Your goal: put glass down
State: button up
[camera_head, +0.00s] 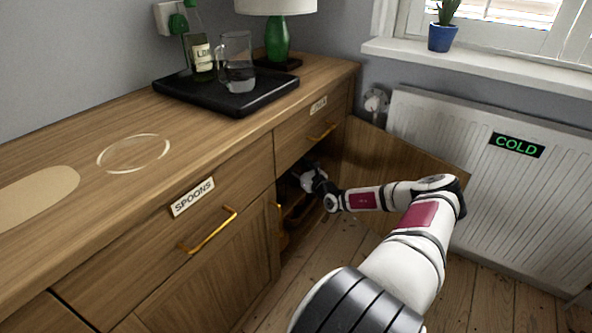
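My arm reaches into the open lower cupboard (300,215) at the right end of the wooden sideboard. My gripper (296,181) is in the dark interior, largely lost in shadow. I cannot see its fingertips or whether it holds a glass. A clear glass jug (237,64) with a handle and some clear liquid in the bottom stands upright on a black tray (218,99) on the sideboard top, well apart from my gripper. No other glass shows clearly.
A green bottle (201,58) stands on the tray, and a lamp (278,35) behind it. The open cupboard door (390,172) is beyond my arm, before a radiator (500,190) with a "COLD" sign.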

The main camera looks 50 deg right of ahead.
jog(key=shift+f, duration=0.1)
jog(key=o, duration=1.5)
jog(key=shift+s+a, duration=0.1)
jog(key=shift+s, duration=0.2)
jog(key=p+v, duration=0.4)
jog(key=v, duration=0.7)
jog(key=shift+s, duration=0.15)
